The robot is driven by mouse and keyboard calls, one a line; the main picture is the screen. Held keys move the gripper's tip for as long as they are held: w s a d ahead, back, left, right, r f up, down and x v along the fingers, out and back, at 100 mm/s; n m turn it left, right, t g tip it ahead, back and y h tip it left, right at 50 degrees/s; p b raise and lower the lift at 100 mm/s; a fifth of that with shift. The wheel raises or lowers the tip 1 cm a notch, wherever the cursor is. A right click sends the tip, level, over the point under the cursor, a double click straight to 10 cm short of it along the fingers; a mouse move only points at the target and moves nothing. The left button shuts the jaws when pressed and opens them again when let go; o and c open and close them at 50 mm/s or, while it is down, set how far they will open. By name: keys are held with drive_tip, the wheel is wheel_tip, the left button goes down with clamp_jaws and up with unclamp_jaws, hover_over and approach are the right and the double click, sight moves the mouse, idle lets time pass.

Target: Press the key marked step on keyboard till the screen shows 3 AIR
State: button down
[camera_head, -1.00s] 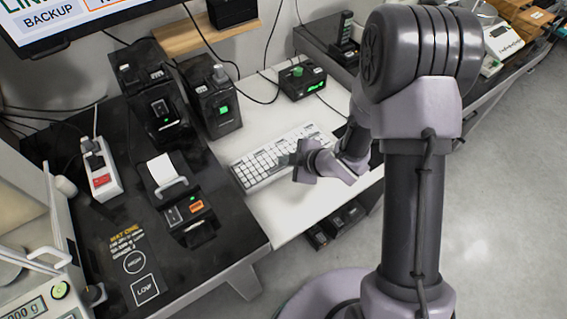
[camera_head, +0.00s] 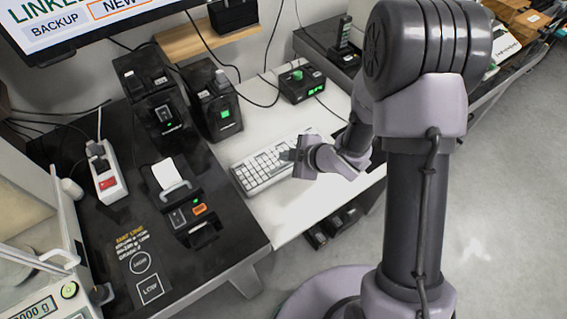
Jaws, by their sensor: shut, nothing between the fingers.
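The white keyboard (camera_head: 262,169) lies on the white part of the table, left of my arm. Its key markings are too small to read, so I cannot tell which key is step. My gripper (camera_head: 289,156) is shut and empty, low over the right part of the keyboard, hiding some keys. I cannot tell whether it touches a key. The screen (camera_head: 72,22) at the top left is cut off by the picture edge.
Behind the keyboard stand a black box with a green knob (camera_head: 301,82) and a black device with a green light (camera_head: 222,113). A small printer (camera_head: 185,204) and a white power strip (camera_head: 106,176) are at left. The white tabletop in front of the keyboard is clear.

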wheel_tip(320, 180, up, 3)
drive_tip(key=shift+f+p, duration=0.1)
drive_tip(key=shift+p, duration=0.8)
